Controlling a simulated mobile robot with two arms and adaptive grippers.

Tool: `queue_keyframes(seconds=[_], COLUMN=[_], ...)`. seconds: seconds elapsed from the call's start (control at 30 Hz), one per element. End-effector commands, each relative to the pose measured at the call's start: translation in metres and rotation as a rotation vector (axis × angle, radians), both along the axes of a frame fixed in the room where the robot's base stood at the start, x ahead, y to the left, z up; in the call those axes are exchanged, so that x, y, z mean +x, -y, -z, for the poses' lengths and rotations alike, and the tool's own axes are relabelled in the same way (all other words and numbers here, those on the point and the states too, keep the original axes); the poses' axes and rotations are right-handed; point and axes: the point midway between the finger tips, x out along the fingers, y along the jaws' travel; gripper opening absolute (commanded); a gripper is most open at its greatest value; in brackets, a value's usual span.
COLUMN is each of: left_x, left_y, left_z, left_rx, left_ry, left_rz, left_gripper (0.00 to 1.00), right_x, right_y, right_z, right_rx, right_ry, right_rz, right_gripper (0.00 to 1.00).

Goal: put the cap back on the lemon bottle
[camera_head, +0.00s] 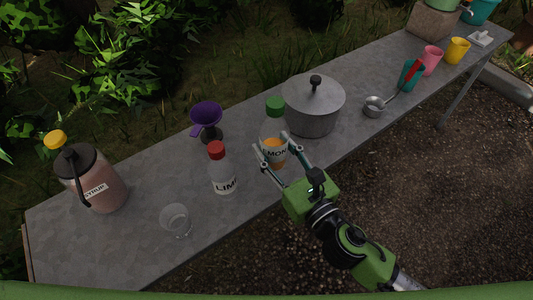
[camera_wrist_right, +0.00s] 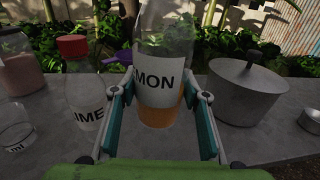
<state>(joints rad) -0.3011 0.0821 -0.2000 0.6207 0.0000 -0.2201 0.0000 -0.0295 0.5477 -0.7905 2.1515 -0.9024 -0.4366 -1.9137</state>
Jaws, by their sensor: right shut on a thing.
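The lemon bottle (camera_head: 275,152) is clear, with orange liquid low inside and a label reading "MON" in part. A green cap (camera_head: 275,103) shows at the bottle's top in the head view. In the right wrist view the lemon bottle (camera_wrist_right: 160,85) fills the middle, and its top is cut off by the frame edge. My right gripper (camera_head: 273,145) is shut on the bottle's body, with one finger on each side, also in the right wrist view (camera_wrist_right: 160,98). My left gripper is not in view.
A lime bottle (camera_head: 222,173) with a red cap stands left of the lemon bottle. A grey pot (camera_head: 312,112) stands close on the right.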

Motion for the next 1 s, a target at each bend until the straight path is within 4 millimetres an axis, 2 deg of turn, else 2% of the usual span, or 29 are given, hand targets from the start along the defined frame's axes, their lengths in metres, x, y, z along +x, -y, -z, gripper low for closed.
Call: queue_keyframes(seconds=[0.03, 0.1, 0.3, 0.73, 0.83, 0.9, 1.0], left_x=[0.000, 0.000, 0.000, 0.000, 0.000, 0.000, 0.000], left_y=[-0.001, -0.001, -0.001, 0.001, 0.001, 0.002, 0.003], left_z=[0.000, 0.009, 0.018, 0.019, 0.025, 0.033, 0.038], left_rx=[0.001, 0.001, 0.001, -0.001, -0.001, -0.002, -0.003], left_ry=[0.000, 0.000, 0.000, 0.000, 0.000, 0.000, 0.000], left_rz=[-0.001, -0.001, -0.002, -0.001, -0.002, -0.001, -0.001], left_gripper=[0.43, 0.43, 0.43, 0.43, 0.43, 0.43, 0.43], right_x=[0.013, 0.022, 0.043, 0.048, 0.056, 0.054, 0.054], right_y=[-0.004, -0.008, -0.014, -0.016, -0.019, -0.018, -0.018], right_z=[0.004, 0.025, 0.050, 0.055, 0.067, 0.081, 0.092], right_rx=[0.003, 0.002, 0.003, 0.002, 0.003, 0.004, 0.003], right_ry=[0.003, 0.000, 0.001, 0.001, -0.001, -0.002, -0.001], right_rz=[0.001, 0.001, 0.000, 0.000, 0.000, 0.001, 0.001], right_gripper=[0.00, 0.00, 0.00, 0.00, 0.00, 0.00, 0.00])
